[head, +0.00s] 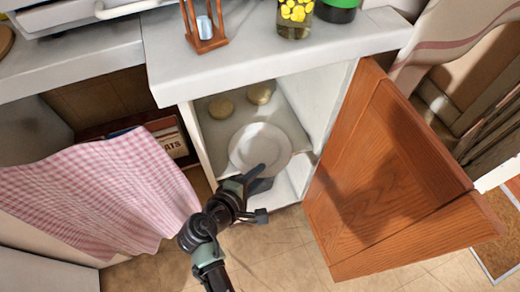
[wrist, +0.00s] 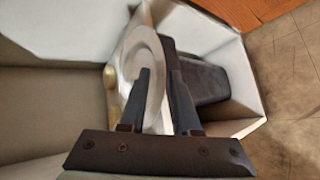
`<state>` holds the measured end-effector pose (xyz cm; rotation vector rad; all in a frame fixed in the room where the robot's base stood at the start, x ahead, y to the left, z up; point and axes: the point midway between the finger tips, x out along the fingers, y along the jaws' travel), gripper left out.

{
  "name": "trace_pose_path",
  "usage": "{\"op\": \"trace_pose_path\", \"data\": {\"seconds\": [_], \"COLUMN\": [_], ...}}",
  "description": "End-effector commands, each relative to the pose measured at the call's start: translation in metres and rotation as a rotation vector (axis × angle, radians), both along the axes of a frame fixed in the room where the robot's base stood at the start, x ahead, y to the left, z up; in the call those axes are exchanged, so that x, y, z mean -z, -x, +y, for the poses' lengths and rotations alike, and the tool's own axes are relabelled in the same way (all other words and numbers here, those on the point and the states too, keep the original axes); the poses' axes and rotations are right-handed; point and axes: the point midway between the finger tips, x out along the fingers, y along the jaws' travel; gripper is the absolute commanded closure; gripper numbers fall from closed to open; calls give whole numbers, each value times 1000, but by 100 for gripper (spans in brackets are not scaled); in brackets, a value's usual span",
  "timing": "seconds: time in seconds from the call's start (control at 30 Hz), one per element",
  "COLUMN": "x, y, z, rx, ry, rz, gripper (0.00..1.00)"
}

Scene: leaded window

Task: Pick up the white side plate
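The white side plate (head: 255,140) is in the open cabinet, toward the front of the shelf. My gripper (head: 262,172) is at the plate's near edge, and its dark fingers overlap the lower part of the plate in the head view. In the wrist view the plate (wrist: 157,78) shows between and beyond the two fingers of my gripper (wrist: 159,72). The fingers stand apart with a visible gap. I cannot tell whether either finger touches the plate. Part of the plate is hidden behind the left finger.
Two small tan round items (head: 221,107) sit deeper on the shelf. The wooden cabinet door (head: 375,180) stands open at the right. White cabinet walls bound the opening. A pink checked cloth (head: 100,190) hangs at the left. The counter (head: 270,58) is above; tiled floor lies below.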

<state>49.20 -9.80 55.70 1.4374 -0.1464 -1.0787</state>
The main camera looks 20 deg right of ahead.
Motion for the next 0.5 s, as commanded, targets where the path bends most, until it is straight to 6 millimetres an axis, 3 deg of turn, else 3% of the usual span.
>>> {"op": "trace_pose_path", "data": {"seconds": [0.03, 0.13, 0.17, 0.5], "x": [0, 0, 0, 0], "y": [0, 0, 0, 0], "z": [0, 0, 0, 0], "rx": [0, 0, 0, 0], "ry": [0, 0, 0, 0], "rz": [0, 0, 0, 0], "gripper": [80, 98, 100, 100]}}
